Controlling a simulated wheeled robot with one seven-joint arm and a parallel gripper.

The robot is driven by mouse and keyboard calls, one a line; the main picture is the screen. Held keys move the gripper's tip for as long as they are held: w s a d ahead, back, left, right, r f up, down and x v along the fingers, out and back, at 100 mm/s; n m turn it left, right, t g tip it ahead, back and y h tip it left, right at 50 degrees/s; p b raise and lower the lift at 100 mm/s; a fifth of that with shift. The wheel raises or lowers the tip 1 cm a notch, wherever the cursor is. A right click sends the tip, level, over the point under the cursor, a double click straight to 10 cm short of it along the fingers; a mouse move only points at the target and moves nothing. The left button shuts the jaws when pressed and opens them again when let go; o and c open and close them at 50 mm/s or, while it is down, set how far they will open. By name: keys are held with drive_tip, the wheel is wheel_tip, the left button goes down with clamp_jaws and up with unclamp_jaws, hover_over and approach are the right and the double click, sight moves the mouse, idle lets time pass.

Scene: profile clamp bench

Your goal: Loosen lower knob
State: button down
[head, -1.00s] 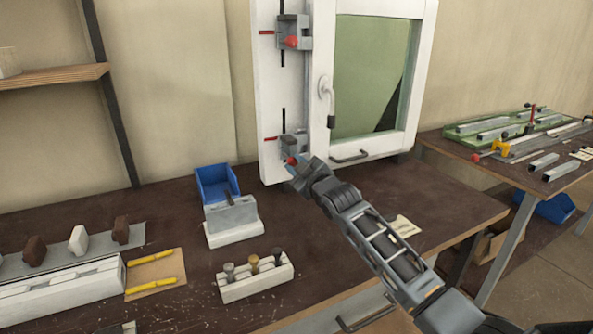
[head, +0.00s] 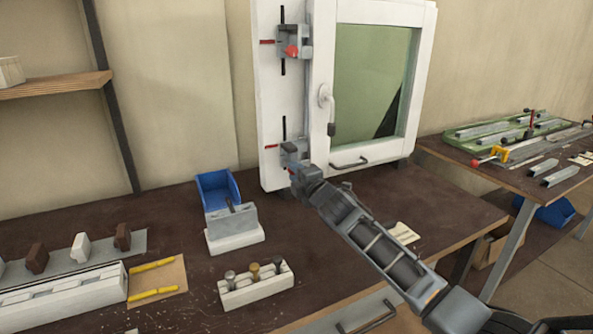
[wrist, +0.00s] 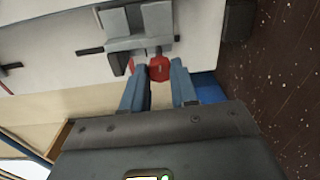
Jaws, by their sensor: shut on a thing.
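The lower knob (wrist: 159,68) is red and sits under the lower grey clamp (wrist: 138,28) in the wrist view. The lower clamp also shows in the head view (head: 292,152), on the left side of the white window frame (head: 270,120). My gripper (wrist: 160,75) has its two blue-grey fingers on either side of the knob and is shut on it. In the head view my gripper (head: 297,172) covers most of the lower knob. The upper clamp (head: 293,42) with its own red knob (head: 291,51) is higher on the frame, clear of my gripper.
A blue bin (head: 217,190) and a grey block on a white base (head: 232,228) stand left of my gripper. A white holder with several tools (head: 256,287) is nearer. The window handle (head: 329,105) sticks out to the right of the clamps. Bare bench lies between them.

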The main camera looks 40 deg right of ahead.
drive_tip(key=shift+a+n+p, duration=0.1)
drive_tip(key=shift+n+p, duration=0.8)
drive_tip(key=shift+n, duration=0.9)
drive_tip(key=c, duration=0.9)
unclamp_jaws()
drive_tip(key=shift+o, duration=0.2)
drive_tip(key=shift+s, duration=0.15)
drive_tip(key=p+v, duration=0.1)
drive_tip(key=v, duration=0.6)
drive_tip(key=shift+s, duration=0.25)
drive_tip(key=shift+a, duration=0.1)
